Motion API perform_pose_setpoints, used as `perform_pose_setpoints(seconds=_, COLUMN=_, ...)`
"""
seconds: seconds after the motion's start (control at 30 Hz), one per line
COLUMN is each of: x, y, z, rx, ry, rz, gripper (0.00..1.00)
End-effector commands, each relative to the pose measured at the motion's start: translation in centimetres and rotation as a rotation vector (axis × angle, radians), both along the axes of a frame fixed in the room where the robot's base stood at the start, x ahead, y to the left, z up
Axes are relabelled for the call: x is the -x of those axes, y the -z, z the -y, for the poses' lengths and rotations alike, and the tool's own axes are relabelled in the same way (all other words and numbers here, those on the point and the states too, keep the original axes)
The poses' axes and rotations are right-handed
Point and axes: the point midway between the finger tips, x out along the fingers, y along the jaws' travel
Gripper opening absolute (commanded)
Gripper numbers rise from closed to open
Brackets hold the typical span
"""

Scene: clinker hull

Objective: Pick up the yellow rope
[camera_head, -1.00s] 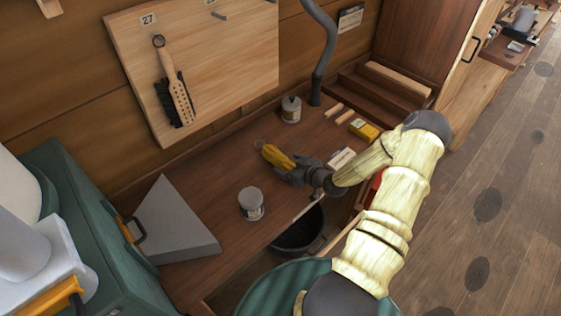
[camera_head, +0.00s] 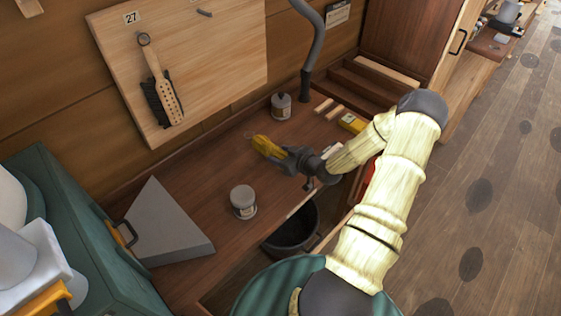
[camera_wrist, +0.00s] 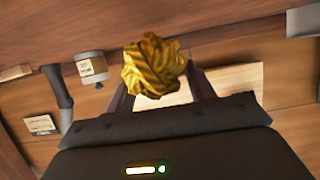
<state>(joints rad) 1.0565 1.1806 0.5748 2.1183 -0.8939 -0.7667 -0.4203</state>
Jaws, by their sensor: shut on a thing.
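The yellow rope (camera_head: 268,147) is a short coiled bundle at the end of my gripper (camera_head: 284,156) in the head view. In the wrist view the rope (camera_wrist: 152,66) sits between the two dark fingers of my gripper (camera_wrist: 160,88). The fingers are shut on it. The rope appears held above the brown workbench (camera_head: 215,185); the exact gap beneath it cannot be told.
A grey-lidded can (camera_head: 243,202) stands left of my gripper, and another can (camera_head: 281,106) stands behind it. A grey wedge-shaped block (camera_head: 165,225) lies at the left. A black bucket (camera_head: 292,228) is below the bench's front edge.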

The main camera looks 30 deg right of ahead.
Motion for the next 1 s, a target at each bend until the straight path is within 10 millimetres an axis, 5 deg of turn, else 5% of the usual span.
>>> perform_pose_setpoints(seconds=0.4, x=0.0, y=-5.9, z=0.0, rx=0.001, ry=-0.001, rz=0.003, gripper=0.25)
perform_pose_setpoints(seconds=1.0, x=0.0, y=-6.4, z=0.0, rx=-0.001, ry=-0.001, rz=0.001, gripper=0.25)
